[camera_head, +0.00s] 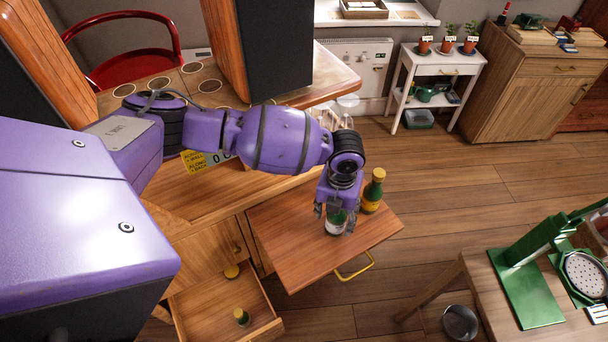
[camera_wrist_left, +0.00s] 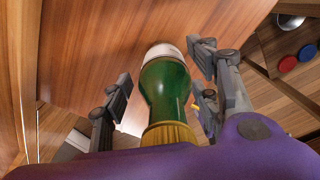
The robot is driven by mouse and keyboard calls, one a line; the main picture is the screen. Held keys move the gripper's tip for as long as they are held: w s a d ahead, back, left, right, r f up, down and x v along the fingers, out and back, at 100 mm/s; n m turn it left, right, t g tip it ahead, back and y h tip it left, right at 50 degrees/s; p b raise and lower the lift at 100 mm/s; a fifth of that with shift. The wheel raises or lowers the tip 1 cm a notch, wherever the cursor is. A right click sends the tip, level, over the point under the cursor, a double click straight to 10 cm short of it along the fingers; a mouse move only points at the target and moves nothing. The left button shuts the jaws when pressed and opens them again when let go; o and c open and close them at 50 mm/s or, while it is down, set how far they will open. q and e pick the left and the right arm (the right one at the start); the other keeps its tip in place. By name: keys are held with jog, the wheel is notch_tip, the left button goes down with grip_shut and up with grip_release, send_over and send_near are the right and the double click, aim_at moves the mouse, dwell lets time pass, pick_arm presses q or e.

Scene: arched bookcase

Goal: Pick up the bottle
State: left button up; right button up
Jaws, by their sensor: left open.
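A green bottle with a white lower part (camera_head: 335,222) stands on the wooden pull-out board (camera_head: 285,245), mostly hidden under my left gripper (camera_head: 334,208). In the left wrist view the green bottle (camera_wrist_left: 165,88) has a gold cap and lies between the two fingers. My left gripper is open around it, with a gap visible on the left side; contact on the right cannot be told. A second green bottle (camera_head: 373,190) with a yellow cap and yellow label stands just right of the gripper on the same board. My right gripper is not in view.
Below the board, an open drawer (camera_head: 215,308) holds small yellow-topped items. A wooden table (camera_head: 490,290) with a green device (camera_head: 530,260) is at the lower right. A metal bin (camera_head: 460,322) stands on the floor. The board's front is clear.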

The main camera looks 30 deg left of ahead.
pick_arm(q)
jog(key=shift+w+r, duration=0.1)
jog(key=shift+c, duration=0.4)
jog(key=shift+w, duration=0.1)
grip_shut()
jog(key=shift+r, duration=0.1)
